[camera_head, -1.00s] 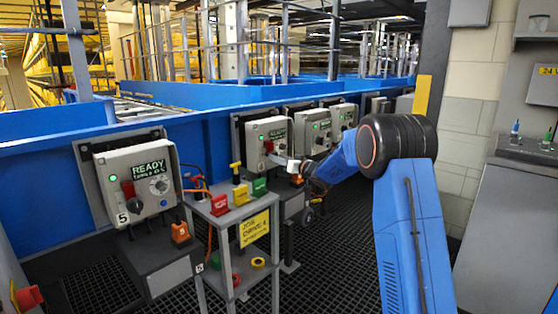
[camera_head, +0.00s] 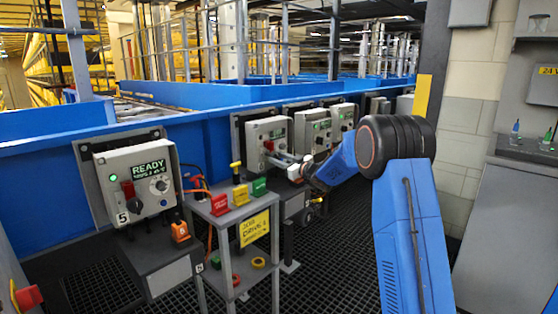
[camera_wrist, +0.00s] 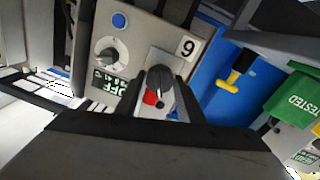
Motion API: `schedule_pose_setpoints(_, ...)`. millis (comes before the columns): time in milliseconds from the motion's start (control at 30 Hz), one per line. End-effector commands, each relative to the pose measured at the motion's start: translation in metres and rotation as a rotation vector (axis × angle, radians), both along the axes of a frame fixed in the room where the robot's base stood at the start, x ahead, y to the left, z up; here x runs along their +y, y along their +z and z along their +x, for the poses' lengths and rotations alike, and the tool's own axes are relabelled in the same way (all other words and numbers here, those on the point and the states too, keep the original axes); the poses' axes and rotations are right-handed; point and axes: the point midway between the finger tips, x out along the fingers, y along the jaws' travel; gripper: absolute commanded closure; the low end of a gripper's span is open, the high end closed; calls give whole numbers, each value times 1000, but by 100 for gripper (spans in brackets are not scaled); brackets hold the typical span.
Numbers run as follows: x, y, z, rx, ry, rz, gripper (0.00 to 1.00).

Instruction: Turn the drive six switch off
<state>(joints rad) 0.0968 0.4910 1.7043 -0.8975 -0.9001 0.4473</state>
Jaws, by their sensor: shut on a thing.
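The drive six box (camera_head: 256,136) is the grey control box behind the job-card stand. The wrist view shows it (camera_wrist: 135,32) upside down, with its 6 looking like a 9, a blue lamp (camera_wrist: 119,20), a round knob (camera_wrist: 105,55) and a display (camera_wrist: 110,84) reading OFF. Its rotary switch (camera_wrist: 157,82) has a dark hub and a red part; the switch's red part (camera_head: 268,146) also shows in the head view. My gripper (camera_wrist: 161,98) is shut on the switch, one finger on each side. The fingers hide part of the handle.
The box marked 5 (camera_head: 134,180) shows READY and a green lamp at left. More control boxes (camera_head: 312,130) line the blue conveyor. Grated floor lies below.

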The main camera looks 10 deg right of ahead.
Motion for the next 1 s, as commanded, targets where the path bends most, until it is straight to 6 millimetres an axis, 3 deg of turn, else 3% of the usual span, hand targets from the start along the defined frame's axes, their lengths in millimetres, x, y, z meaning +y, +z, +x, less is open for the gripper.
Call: schedule_pose_setpoints(1000,-2,-2,1,-542,1,-746,88)
